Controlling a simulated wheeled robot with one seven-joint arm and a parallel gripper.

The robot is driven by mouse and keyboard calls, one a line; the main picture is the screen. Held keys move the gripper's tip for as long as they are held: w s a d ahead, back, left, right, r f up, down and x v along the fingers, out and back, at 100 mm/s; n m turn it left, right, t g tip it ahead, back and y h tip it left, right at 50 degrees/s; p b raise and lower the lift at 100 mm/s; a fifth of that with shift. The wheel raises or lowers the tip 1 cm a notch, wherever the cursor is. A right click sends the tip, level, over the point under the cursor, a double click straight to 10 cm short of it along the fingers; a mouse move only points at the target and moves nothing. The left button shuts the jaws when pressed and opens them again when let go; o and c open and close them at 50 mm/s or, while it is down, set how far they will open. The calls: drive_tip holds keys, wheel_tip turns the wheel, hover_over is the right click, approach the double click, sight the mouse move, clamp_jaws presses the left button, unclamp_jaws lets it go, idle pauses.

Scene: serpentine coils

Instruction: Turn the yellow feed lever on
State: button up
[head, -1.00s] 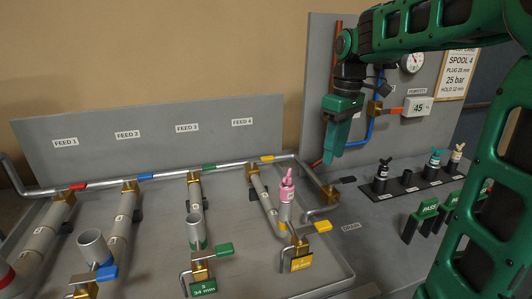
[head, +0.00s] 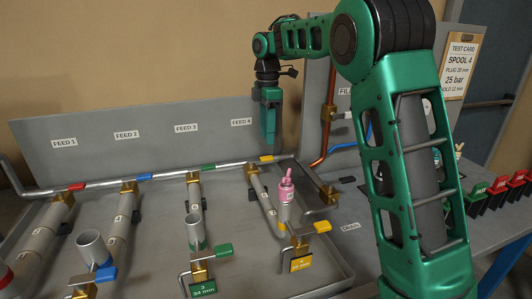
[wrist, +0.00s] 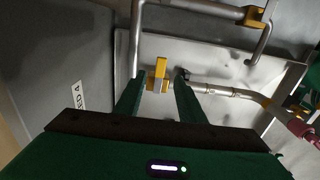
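The yellow feed lever (head: 267,158) lies along the metal header pipe at the back of the tray, below the FEED 4 label. My gripper (head: 269,148) points down just above it in the head view. In the wrist view the yellow lever (wrist: 158,75) shows between and just beyond the tips of my gripper (wrist: 158,84). The fingers are apart and hold nothing. I cannot tell whether either finger touches the lever. The brass valve (head: 252,169) of feed 4 is beside the lever.
A red lever (head: 72,187), a blue lever (head: 145,177) and a green lever (head: 208,167) lie along the same pipe to the left. The grey label board (head: 95,160) rises behind. A pink plug piece (head: 286,188) stands in front. A copper pipe (head: 328,125) rises to the right.

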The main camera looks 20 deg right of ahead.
sight(267, 157)
wheel_tip(267, 157, down, 7)
drive_tip(key=shift+r, duration=0.1)
drive_tip(key=shift+c, duration=0.2)
clamp_jaws()
